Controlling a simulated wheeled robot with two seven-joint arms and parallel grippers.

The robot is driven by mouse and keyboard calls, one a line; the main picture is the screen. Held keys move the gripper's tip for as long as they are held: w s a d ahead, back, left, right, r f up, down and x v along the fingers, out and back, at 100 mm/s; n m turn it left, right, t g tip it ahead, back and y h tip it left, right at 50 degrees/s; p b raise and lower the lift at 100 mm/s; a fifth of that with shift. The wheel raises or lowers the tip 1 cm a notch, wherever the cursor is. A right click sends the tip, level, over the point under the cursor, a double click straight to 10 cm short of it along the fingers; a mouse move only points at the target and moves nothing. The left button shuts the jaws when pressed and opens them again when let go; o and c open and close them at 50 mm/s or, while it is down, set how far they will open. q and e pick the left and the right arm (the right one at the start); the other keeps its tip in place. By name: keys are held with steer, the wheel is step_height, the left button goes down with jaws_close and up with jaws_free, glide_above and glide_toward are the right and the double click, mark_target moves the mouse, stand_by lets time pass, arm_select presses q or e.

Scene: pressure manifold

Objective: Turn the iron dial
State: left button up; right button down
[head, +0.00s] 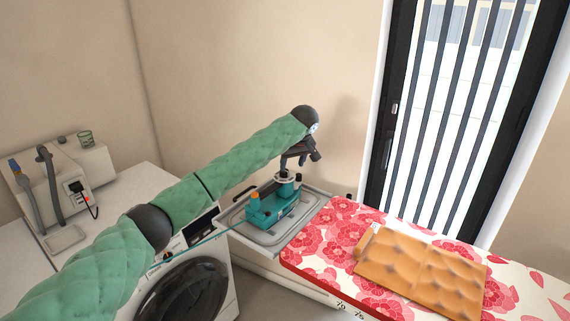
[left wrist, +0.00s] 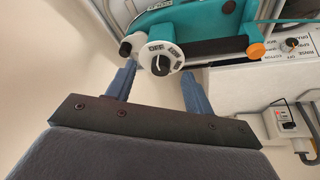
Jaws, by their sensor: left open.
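The teal iron (head: 270,205) rests on a grey tray beside the floral ironing surface. In the left wrist view, its teal body (left wrist: 205,30) fills the top. Its round white dial (left wrist: 160,60) has a dark centre and dark lettering, with OFF near its upper rim. The dial also shows as a pale disc (head: 285,177) on top of the iron in the head view. My left gripper (head: 301,156) is above the iron. Its open jaws (left wrist: 157,78) are on either side of the dial, with nothing gripped. Contact with the dial cannot be told.
The tray (head: 239,224) stands in front of the beige wall. A floral-covered board (head: 340,225) with an orange quilted pad (head: 418,275) lies to the right. A washing machine (head: 213,268) is below my left arm. A socket unit (left wrist: 285,122) shows at the right of the wrist view.

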mark_target(286, 171)
arm_select(q)
steer(key=shift+n, duration=0.5)
steer(key=w+a+f+p, duration=0.1)
steer(key=w+f, duration=0.1)
steer(key=w+a+f+p, duration=0.1)
steer(key=w, duration=0.1)
steer(key=shift+a+f+p, duration=0.15)
steer(key=shift+f+p, duration=0.2)
steer(key=shift+x, duration=0.8)
arm_select(e)
step_height(286, 171, down, 7)
steer(key=s+d, duration=0.1)
steer(key=d, duration=0.1)
steer(key=shift+f+t, duration=0.2)
steer(key=shift+t, duration=0.1)
steer(key=shift+d, duration=0.1)
arm_select(q)
steer(key=c, duration=1)
arm_select(e)
steer(key=shift+s, duration=0.1)
